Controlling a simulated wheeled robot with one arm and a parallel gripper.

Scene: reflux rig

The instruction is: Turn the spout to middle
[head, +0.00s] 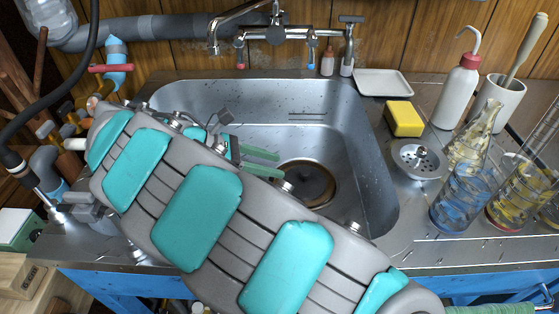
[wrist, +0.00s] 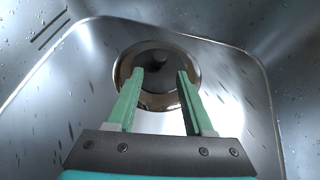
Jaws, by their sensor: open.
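The chrome spout (head: 214,36) belongs to the tap (head: 276,34) behind the sink in the head view. It is swung to the left, its outlet hanging over the back left part of the sink. My gripper (head: 272,166) is low over the sink basin, well below and in front of the spout. Its two green fingers are apart and empty, also in the wrist view (wrist: 160,72), where the drain (wrist: 158,62) lies beyond them. The spout is not in the wrist view. My arm covers the left front of the sink in the head view.
The steel sink (head: 345,115) has a red-marked handle (head: 240,66) and a blue-marked handle (head: 311,66) behind it. A yellow sponge (head: 404,118), strainer (head: 418,160), wash bottle (head: 459,92) and glassware (head: 463,195) stand on the right. Grey pipes (head: 165,27) run at the back left.

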